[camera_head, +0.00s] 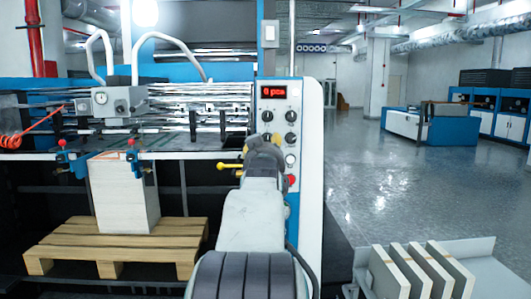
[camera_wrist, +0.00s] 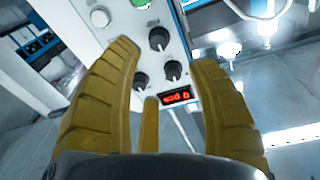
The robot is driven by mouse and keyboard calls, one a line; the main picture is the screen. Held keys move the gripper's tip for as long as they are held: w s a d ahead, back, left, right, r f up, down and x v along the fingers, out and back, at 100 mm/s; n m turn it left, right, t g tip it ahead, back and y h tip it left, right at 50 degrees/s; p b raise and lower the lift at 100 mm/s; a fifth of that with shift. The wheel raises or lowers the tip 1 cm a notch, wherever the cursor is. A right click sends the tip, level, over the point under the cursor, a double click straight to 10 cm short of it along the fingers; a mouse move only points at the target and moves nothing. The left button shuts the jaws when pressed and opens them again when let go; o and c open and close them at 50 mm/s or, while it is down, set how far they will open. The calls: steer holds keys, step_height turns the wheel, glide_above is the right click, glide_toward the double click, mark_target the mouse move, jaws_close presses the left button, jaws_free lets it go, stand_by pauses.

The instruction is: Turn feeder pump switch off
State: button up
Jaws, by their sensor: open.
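The control panel (camera_head: 308,150) on the machine's right end has a red display (camera_head: 275,91), several black rotary knobs (camera_head: 291,116), a white button (camera_head: 290,160) and a red button (camera_head: 291,180). No label is readable, so I cannot tell which control is the feeder pump switch. My gripper (camera_head: 265,150) is in front of the panel and hides part of it. In the wrist view, my gripper (camera_wrist: 165,60) is open and empty, its yellow fingers spread either side of black knobs (camera_wrist: 158,39). The display (camera_wrist: 176,96) appears upside down there. I see no clear contact.
A wooden pallet (camera_head: 120,245) with a white stack (camera_head: 125,195) stands at left under the machine. White panels (camera_head: 410,270) on a grey carrier are at lower right. The floor (camera_head: 390,190) at right is open.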

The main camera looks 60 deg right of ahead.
steer(key=shift+v, duration=0.85)
